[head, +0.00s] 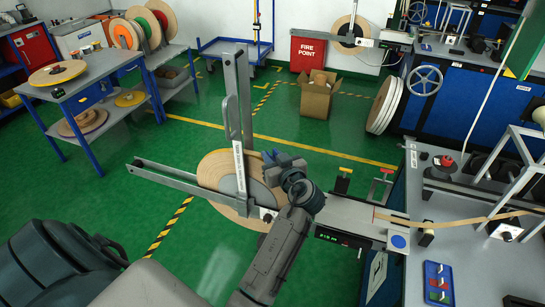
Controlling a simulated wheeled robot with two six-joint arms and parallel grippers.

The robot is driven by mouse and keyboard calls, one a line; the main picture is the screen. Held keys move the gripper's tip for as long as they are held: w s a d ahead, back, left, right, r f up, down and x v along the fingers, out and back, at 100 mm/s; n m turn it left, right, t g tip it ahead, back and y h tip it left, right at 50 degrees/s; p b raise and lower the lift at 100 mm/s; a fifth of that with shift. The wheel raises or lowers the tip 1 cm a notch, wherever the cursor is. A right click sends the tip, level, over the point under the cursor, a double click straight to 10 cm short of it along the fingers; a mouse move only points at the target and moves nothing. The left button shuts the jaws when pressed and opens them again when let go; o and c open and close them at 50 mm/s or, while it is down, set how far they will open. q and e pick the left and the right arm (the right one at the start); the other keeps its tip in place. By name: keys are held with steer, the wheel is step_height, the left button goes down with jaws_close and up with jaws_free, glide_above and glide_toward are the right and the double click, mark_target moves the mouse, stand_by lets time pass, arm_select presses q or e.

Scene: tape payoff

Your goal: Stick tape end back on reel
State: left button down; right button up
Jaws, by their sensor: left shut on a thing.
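The reel of tan tape (213,170) stands upright on the payoff stand, with a grey hub plate on its face. My left gripper (272,160) is at the reel's upper right edge and covers part of it. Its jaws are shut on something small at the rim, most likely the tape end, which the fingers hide. A tan tape strip (470,222) lies over the bench at the right, running from the grey payoff plate (350,211) to the picture's right edge. My right gripper is not in view.
Two long grey arms (235,95) of the payoff stand reach up and left around the reel. A blue tray (438,284) lies on the right bench (480,262). A cardboard box (317,97) and the left bench (100,70) stand farther back. Green floor between is clear.

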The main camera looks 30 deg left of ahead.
arm_select(q)
steer(key=shift+f+b, duration=0.1)
steer(key=shift+b, duration=0.2)
stand_by(0.4)
stand_by(0.5)
step_height(320, 180, up, 6)
steer(key=p, duration=0.3)
steer(key=shift+r+p, duration=0.6)
steer(key=shift+r, duration=0.45)
